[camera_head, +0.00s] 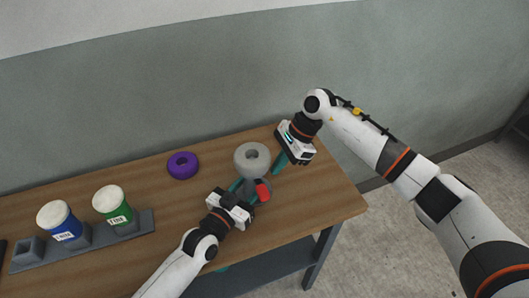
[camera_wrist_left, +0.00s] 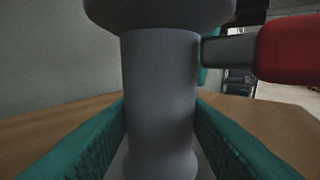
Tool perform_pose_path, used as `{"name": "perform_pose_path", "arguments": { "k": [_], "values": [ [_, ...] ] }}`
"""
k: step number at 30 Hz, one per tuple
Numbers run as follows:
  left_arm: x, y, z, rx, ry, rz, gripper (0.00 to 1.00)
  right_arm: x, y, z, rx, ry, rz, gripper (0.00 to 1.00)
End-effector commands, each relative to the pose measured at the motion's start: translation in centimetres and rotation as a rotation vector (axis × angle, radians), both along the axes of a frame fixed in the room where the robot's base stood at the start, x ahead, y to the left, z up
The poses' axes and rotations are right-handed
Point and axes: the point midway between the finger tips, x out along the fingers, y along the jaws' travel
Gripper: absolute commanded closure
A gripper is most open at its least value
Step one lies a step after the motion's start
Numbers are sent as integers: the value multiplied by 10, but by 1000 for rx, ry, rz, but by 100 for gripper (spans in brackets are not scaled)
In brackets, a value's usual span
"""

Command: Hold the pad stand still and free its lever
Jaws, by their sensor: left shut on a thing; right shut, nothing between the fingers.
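The grey pad stand (camera_head: 252,156) stands on the table, upright, with a round top that has a hollow in its middle. Its lever has a red grip (camera_head: 264,191), which sticks out on the near right side. My left gripper (camera_head: 242,187) is shut around the stand's column (camera_wrist_left: 160,90), with a teal finger on each side in the left wrist view. There the lever's red grip (camera_wrist_left: 290,50) points right from a short grey arm. My right gripper (camera_head: 279,166) is shut and empty, fingers pointing down just right of the stand, apart from the lever.
A purple ring (camera_head: 183,165) lies on the wooden table (camera_head: 320,187) left of the stand. A grey rack (camera_head: 146,226) at the left holds a green tin (camera_head: 113,204) and a blue tin (camera_head: 59,220). The table's right end is clear. A wall stands behind.

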Motion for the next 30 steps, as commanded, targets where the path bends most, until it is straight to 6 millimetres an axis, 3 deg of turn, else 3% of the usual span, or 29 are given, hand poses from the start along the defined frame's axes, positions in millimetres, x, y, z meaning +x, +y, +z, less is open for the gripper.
{"name": "perform_pose_path", "arguments": {
  "k": [30],
  "values": [
    [0,0,0,0,0,0,95,20,16,0,0,0,-1,100]
  ]
}}
